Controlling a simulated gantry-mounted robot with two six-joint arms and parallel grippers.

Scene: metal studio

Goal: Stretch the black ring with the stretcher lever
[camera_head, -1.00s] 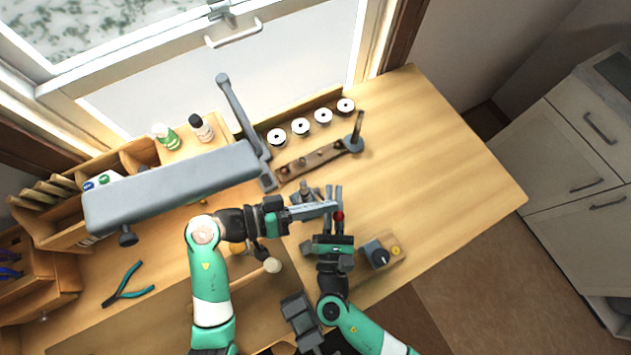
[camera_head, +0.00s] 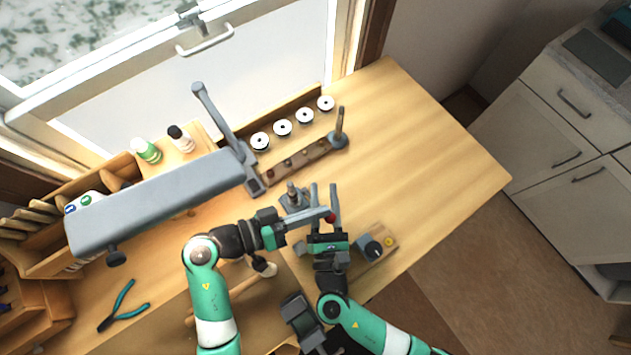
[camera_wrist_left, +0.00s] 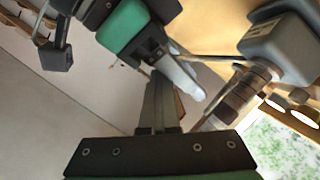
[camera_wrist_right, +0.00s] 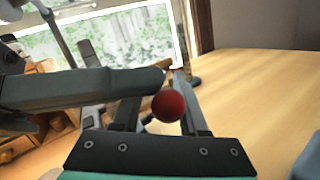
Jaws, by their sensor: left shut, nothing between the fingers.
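The stretcher (camera_head: 292,199), a grey stand with an upright post, is on the table; in the left wrist view its grey block (camera_wrist_left: 285,48) and banded post (camera_wrist_left: 232,100) are close by. A red ball (camera_head: 331,218), apparently the lever's knob, is between the fingers of my right gripper (camera_head: 325,190), which is open; the right wrist view shows the ball (camera_wrist_right: 168,106) apart from both fingers. My left gripper (camera_head: 332,213) is shut and empty, its fingers reaching across to the red ball. I cannot make out the black ring; the lever's shaft is mostly hidden.
A wooden block with a dark knob (camera_head: 373,249) stands right of my right gripper. A peg rack (camera_head: 300,161) and a shelf of white discs (camera_head: 283,128) are behind. A large grey lamp (camera_head: 160,198) hangs over the left. Pliers (camera_head: 123,308) lie at lower left. The right tabletop is clear.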

